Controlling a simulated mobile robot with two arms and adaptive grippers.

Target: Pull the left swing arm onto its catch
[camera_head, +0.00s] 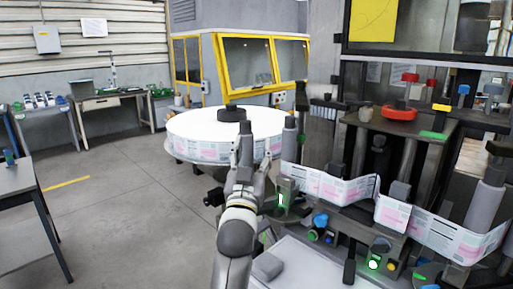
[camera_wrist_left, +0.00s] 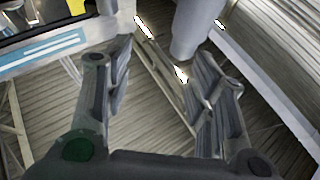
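My left gripper (camera_head: 257,158) reaches up from the bottom centre, in front of the right edge of the large white reel (camera_head: 205,125). In the left wrist view its two fingers (camera_wrist_left: 165,75) are apart, with nothing clamped between them. A grey upright roller (camera_head: 290,137), which appears to belong to the left swing arm, stands just right of the gripper. A grey cylinder (camera_wrist_left: 195,28), probably that roller, shows between and beyond the fingertips in the wrist view. I cannot tell whether it touches a finger. The swing arm's lower part and its catch cannot be made out clearly.
A printed label web (camera_head: 325,187) runs from the reel across the machine to the right. A thick grey roller (camera_head: 484,203) stands at the right. A green light (camera_head: 281,200) is beside my wrist. The floor (camera_head: 115,215) at left is clear, with a table (camera_head: 25,180) at the edge.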

